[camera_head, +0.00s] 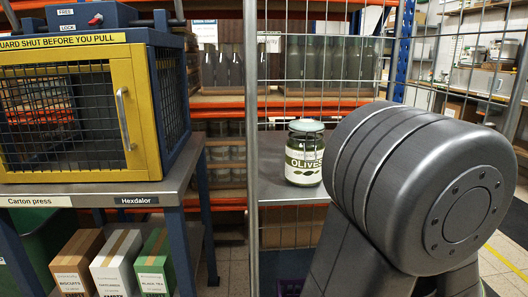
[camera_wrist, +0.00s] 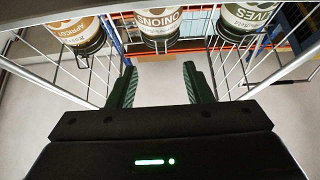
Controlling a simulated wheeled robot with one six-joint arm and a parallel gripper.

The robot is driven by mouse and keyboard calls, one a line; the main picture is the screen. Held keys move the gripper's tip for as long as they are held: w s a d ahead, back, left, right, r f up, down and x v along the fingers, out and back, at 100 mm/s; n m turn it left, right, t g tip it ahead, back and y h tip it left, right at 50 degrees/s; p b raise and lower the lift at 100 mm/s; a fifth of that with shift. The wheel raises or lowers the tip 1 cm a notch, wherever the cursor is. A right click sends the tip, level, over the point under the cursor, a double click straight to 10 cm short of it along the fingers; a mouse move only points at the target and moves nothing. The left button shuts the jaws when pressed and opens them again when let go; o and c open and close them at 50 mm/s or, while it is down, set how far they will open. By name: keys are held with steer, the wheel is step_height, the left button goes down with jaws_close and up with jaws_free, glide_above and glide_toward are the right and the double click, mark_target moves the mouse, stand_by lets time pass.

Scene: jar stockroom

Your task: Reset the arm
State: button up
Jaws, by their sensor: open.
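My gripper (camera_wrist: 160,88) shows in the wrist view with its two dark fingers apart and nothing between them. In the head view, my arm's large grey joint fills the right foreground, and the gripper is hidden or out of frame. An olives jar (camera_head: 304,160) with a pale lid stands upright on a grey metal surface (camera_head: 274,187) left of that joint. In the wrist view, three labelled jars show upside down along the top edge, beyond the fingertips: apricot (camera_wrist: 76,30), onions (camera_wrist: 158,22) and one ending in "VES" (camera_wrist: 246,18). None touches the fingers.
A wire mesh panel (camera_head: 330,55) and its upright post stand close by the olives jar. Wire sides flank the gripper in the wrist view. A yellow-framed carton press (camera_head: 130,110) stands on a table at left, with small cartons (camera_head: 116,262) below. Racks of jars fill the back.

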steer(key=b+x, duration=0.1)
steer(key=x, duration=1.1)
steer(key=shift+s+r+g, duration=0.35)
steer(key=shift+s+g, duration=0.1)
steer(key=shift+g, duration=0.15)
steer(key=r+g+p, duration=0.1)
steer(key=g+p, duration=0.1)
steer(key=g, duration=0.1)
steer(key=r+g+p, duration=0.2)
steer(key=g+p, duration=0.1)
steer(key=s+r+g+p, duration=0.1)
steer(key=g+p, duration=0.1)
steer(key=g, duration=0.1)
steer(key=shift+r+g+h+p, duration=0.25)
steer(key=shift+g+h+p, duration=0.05)
steer(key=shift+h+p, duration=0.1)
steer(key=g+p, duration=0.1)
steer(key=p, duration=0.3)
steer(key=r+g+p, duration=0.1)
steer(key=p, duration=0.3)
steer(key=shift+w+g, duration=0.2)
steer(key=shift+g, duration=0.1)
steer(key=shift+f+g+p, duration=0.1)
steer(key=shift+g+p, duration=0.2)
steer(key=shift+p, duration=0.85)
